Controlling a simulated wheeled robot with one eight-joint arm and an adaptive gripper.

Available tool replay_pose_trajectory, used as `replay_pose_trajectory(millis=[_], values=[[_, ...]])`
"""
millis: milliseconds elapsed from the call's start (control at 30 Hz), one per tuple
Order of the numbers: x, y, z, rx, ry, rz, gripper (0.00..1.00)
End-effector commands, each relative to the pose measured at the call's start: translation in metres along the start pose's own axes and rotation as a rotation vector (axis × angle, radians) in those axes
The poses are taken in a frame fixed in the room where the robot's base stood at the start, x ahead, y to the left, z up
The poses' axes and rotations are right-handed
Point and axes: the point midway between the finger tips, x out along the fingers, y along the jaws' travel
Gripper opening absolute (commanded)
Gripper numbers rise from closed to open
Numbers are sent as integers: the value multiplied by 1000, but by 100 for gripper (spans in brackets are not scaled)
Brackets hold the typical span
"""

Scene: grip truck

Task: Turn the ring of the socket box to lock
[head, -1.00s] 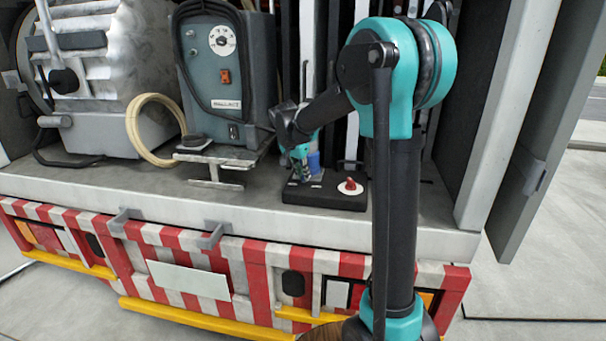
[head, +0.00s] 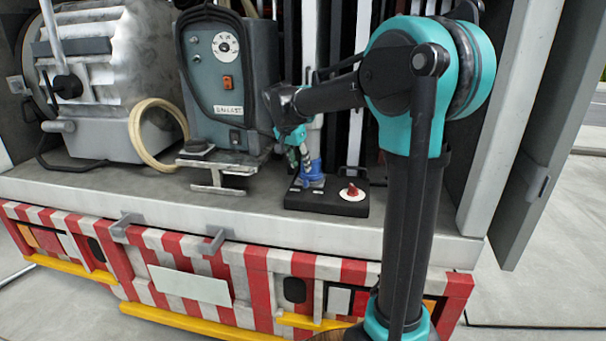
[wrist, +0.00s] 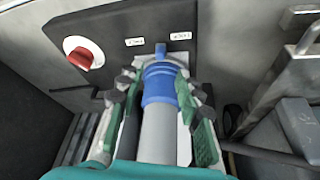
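The socket box (head: 326,204) is a low black box on the truck bed, with a red knob (head: 352,190) on a white disc. A blue ring (head: 313,180) stands on it, around the end of a grey cylindrical plug. In the wrist view the ring (wrist: 160,84) has a small blue tab pointing towards the panel's two white labels (wrist: 158,39). My gripper (head: 298,152) is just above the ring. In the wrist view its green fingers stand apart on either side of the plug and ring, with a gap showing on the left. Fingertip contact is unclear.
A grey ballast unit (head: 232,85) with a dial stands left of the box, with a metal bracket (head: 220,175) at its foot. The bed's front edge is close to the box.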

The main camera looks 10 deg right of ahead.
Motion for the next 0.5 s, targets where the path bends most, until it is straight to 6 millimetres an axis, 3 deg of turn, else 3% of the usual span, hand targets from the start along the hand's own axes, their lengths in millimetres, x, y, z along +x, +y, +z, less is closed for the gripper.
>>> replay_pose_trajectory(millis=[200, 500], values=[[-31, 0, 0, -2, 1, -1, 35], [-40, 0, 0, 0, 0, 0, 35]])
